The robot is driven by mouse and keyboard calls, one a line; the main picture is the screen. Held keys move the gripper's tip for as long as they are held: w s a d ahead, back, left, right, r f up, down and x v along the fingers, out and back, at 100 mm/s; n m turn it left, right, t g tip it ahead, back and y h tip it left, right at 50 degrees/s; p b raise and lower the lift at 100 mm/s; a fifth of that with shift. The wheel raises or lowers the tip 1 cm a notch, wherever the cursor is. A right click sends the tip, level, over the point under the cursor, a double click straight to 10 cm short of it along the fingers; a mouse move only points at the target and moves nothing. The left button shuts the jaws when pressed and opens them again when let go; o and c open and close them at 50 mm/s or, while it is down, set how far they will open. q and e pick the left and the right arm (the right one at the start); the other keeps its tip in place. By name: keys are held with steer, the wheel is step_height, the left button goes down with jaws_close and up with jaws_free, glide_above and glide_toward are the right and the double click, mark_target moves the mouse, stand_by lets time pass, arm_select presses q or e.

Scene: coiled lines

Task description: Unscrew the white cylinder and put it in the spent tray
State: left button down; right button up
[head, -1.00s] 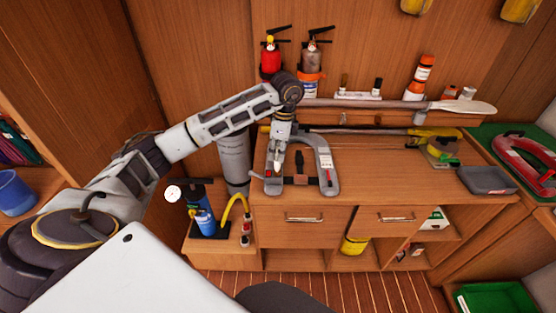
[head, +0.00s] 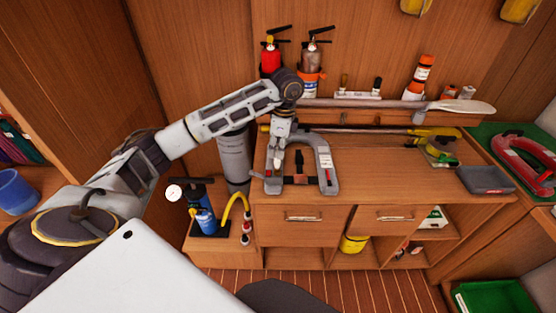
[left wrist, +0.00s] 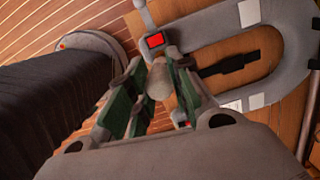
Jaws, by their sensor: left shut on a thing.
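The white cylinder (left wrist: 158,82) is between the green-padded fingers of my left gripper (left wrist: 157,98) in the left wrist view. The gripper is shut on it. In the head view my left gripper (head: 279,142) points down over the left arm of a grey U-shaped vest (head: 326,165) on the bench. The vest also shows in the left wrist view (left wrist: 288,45). I cannot tell whether the cylinder still touches the vest. A shallow grey tray (head: 486,181) stands at the bench's right end; its label is not readable. My right gripper is not in view.
Fire extinguishers (head: 270,60) and a paddle (head: 400,104) are behind the vest. A blue pump (head: 202,212) stands left of the bench. A green tray (head: 500,297) is at lower right. The bench top (head: 390,180) between vest and grey tray is clear.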

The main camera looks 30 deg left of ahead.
arm_select(q)
steer(key=shift+r+p, duration=0.4)
steer(key=shift+r, duration=0.4)
steer(key=shift+r+p, duration=0.4)
steer(key=shift+r, duration=0.2)
steer(key=shift+r+p, duration=0.5)
steer(key=shift+r, duration=0.2)
